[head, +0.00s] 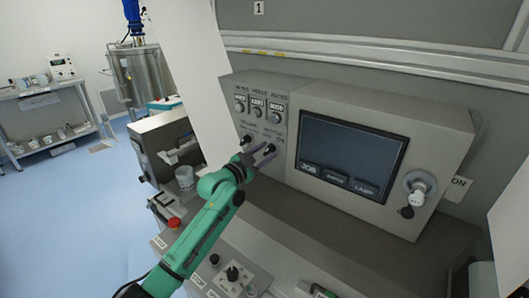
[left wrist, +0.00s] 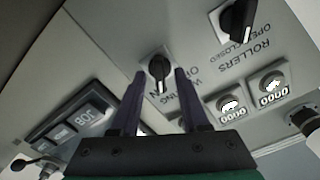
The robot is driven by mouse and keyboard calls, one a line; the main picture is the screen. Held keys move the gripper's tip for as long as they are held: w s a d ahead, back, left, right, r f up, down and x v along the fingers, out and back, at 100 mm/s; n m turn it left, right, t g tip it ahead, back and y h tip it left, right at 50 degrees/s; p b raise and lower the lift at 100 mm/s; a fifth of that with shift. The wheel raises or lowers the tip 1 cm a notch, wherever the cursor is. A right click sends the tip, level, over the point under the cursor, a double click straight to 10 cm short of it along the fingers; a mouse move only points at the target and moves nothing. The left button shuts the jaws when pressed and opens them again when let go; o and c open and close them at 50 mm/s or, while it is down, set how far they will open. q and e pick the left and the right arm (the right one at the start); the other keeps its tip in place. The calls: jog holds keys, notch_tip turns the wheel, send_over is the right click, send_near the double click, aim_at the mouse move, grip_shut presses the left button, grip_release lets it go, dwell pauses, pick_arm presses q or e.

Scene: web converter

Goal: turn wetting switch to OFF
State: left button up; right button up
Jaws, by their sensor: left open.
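The wetting switch is a black rotary knob (head: 269,149) on the grey control panel, left of the screen. It also shows in the left wrist view (left wrist: 157,67), with a white pointer line and a partly hidden label. The setting it points to is hard to tell. My left gripper (head: 262,151) is open at this knob. In the left wrist view its two dark fingers (left wrist: 158,82) stand on either side of the knob, with gaps visible. The rollers switch (left wrist: 238,19) is a similar black knob beside it, also in the head view (head: 246,140). My right gripper is not in view.
Counters (head: 258,113) sit above the knobs. A touchscreen (head: 350,152) and a white-grey knob (head: 418,190) lie to the right. A red button (head: 174,223) and a lower panel with a black knob (head: 232,273) are below. Open blue floor (head: 70,220) is at left.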

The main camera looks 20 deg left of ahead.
pick_arm(q)
grip_shut()
jog(key=shift+f+n, duration=0.1)
jog(key=shift+n, duration=0.9)
jog(key=n, duration=0.3)
jog(key=shift+w+n, duration=0.1)
jog(key=shift+n, duration=0.2)
jog(key=n, duration=0.3)
jog(key=shift+a, duration=0.1)
jog(key=shift+n+p, duration=0.5)
jog(key=shift+n, duration=1.2)
grip_release()
